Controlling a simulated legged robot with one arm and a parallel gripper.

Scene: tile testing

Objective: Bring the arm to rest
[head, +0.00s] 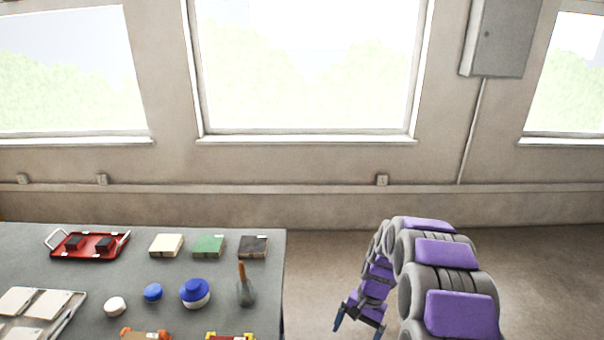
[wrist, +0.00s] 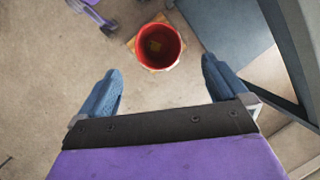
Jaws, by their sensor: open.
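My arm with purple and grey links stands at the right in the head view. My gripper (head: 359,322) hangs low at its end, pointing down, to the right of the table and apart from it. In the wrist view my gripper (wrist: 162,82) shows two blue fingers spread wide with nothing between them.
A wall with windows stands behind.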

